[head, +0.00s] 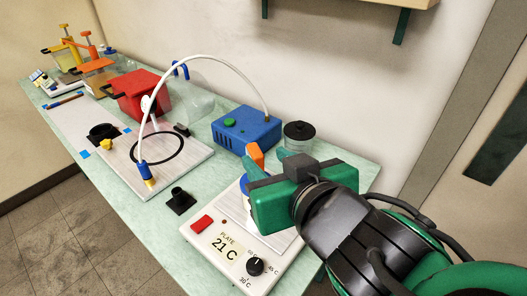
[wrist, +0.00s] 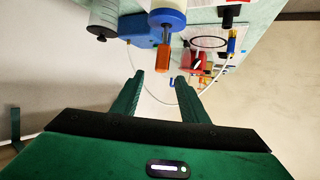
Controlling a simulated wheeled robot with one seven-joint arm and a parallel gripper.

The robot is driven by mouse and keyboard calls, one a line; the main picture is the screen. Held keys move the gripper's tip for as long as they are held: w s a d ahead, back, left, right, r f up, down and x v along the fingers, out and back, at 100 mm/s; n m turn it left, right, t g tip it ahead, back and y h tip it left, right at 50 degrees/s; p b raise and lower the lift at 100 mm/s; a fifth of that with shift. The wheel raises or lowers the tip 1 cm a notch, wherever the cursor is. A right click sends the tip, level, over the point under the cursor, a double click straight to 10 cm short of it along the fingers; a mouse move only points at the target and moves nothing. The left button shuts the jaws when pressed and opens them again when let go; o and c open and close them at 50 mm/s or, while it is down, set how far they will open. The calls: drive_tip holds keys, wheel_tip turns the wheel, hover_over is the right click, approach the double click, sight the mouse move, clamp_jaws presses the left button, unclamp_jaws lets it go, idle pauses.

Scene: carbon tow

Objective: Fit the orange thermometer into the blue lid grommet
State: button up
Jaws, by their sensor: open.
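The orange thermometer (wrist: 162,57) shows its orange handle and a short grey stem against the blue lid (wrist: 167,18) of a white vessel in the wrist view. How deep the stem sits in the grommet cannot be told. In the head view the orange handle (head: 256,153) shows beside my green fingers, and the blue lid (head: 243,183) is mostly hidden by my gripper. My gripper (wrist: 159,77) is open and empty, with its fingertips just short of the handle and on either side of its line.
The hot plate (head: 228,247), reading 21 C, stands at the table's near end. A blue pump box (head: 247,130) with a white arching hose and a dark-lidded jar (head: 299,134) stand behind. A red box (head: 138,94) is farther left. A black knob (head: 180,200) sits on free table.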

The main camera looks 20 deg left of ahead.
drive_tip(key=shift+v, duration=1.9)
